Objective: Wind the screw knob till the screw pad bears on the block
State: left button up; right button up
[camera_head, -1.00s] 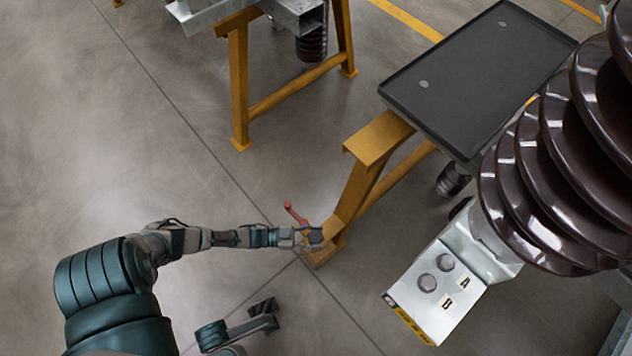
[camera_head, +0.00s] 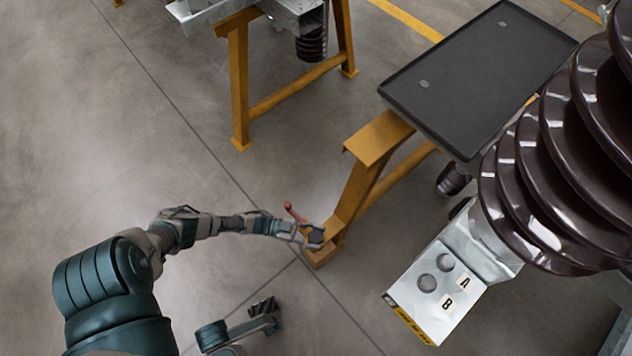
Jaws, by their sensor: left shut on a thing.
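My left gripper (camera_head: 313,237) reaches in from the left to the foot of the nearer yellow trestle. It is shut on a small dark knob-like thing (camera_head: 317,236), largely covered by the fingers. A red lever-like part (camera_head: 295,212) sticks up just beyond the gripper, to its upper left. It looks like part of the same small device, but the joint is hidden.
The yellow trestle (camera_head: 362,185) stands beside the gripper, with a dark tray (camera_head: 470,75) above it. A large brown ribbed insulator (camera_head: 545,180) with a metal end plate (camera_head: 425,300) fills the right. Another trestle (camera_head: 240,85) stands behind. Floor at left is clear.

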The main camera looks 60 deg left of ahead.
pick_arm(q)
jog(key=o, duration=1.2)
jog(key=shift+c, duration=0.2)
jog(key=v, duration=1.2)
jog(key=shift+f, duration=0.15)
